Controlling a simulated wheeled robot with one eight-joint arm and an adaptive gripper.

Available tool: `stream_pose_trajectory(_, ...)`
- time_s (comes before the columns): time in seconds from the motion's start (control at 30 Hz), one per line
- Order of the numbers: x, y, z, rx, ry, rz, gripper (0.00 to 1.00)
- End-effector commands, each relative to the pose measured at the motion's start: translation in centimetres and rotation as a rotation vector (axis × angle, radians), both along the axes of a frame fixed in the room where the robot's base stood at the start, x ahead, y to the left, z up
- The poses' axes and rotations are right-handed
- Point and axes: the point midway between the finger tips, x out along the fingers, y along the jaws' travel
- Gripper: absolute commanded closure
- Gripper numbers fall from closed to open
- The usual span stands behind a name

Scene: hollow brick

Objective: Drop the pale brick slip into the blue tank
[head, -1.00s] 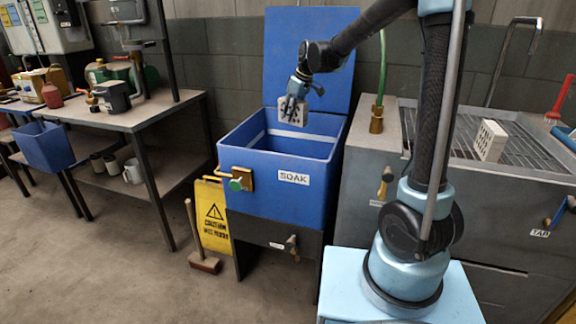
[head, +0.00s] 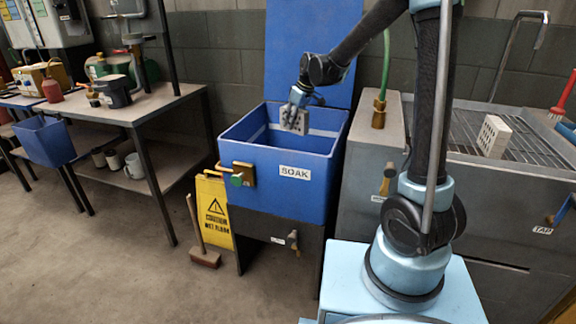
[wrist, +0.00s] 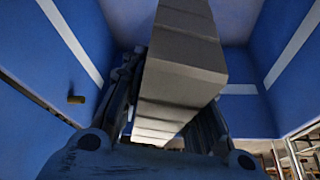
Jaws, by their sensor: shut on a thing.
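The pale brick slip (head: 294,121), a light grey block with holes, is held in my gripper (head: 297,106). The wrist view shows the slip (wrist: 185,65) clasped between the two dark fingers (wrist: 165,110), with its ends standing out past them. The blue tank (head: 275,192), labelled SOAK, has its lid raised at the back. The slip hangs tilted within the tank's open mouth, clear of the front rim. Blue walls (wrist: 45,75) with a pale stripe surround it in the wrist view. The tank's floor is hidden in the head view.
Another pale holed brick (head: 494,137) stands on the grated bench (head: 460,165) at right. A green hose (head: 385,70) rises beside the tank. A worktable (head: 135,118) is farther left.

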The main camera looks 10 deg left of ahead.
Motion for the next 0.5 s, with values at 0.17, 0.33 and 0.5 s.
stream_pose_trajectory(0.17,0.0,0.0,0.01,0.0,0.0,0.0,0.69)
stream_pose_trajectory(0.33,0.01,-0.01,0.02,0.0,0.0,0.0,0.48)
stream_pose_trajectory(0.5,0.01,-0.02,0.02,0.0,0.0,0.0,0.48)
